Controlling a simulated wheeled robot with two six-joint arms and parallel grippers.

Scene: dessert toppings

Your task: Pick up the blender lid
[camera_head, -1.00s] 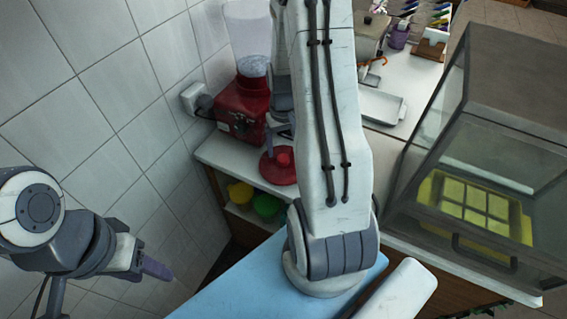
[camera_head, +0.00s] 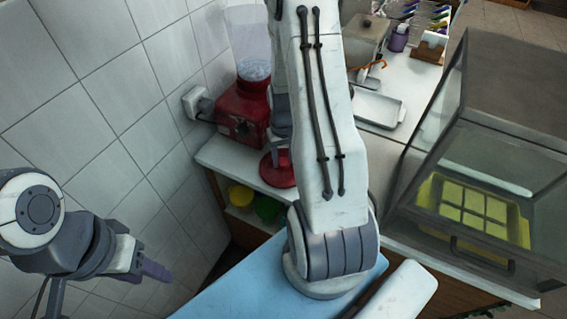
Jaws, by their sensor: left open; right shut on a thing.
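The red blender lid (camera_head: 279,177) is a round disc with a raised knob, at the front edge of the white counter, in front of the red blender (camera_head: 243,113) with its clear jar. My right arm reaches across the middle of the view and hides part of the lid. My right gripper (camera_head: 276,152) is at the lid's top, shut on it; its fingertips are mostly hidden. Whether the lid is clear of the counter I cannot tell. My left gripper (camera_head: 154,271) is open and empty at the lower left, by the tiled wall, far from the lid.
A yellow bowl (camera_head: 240,195) and a green bowl (camera_head: 266,207) sit on the shelf below the counter. A glass display case (camera_head: 480,150) with a yellow tray (camera_head: 432,190) stands at the right. A metal tray (camera_head: 378,108) lies on the back counter. A wall socket (camera_head: 195,102) is left of the blender.

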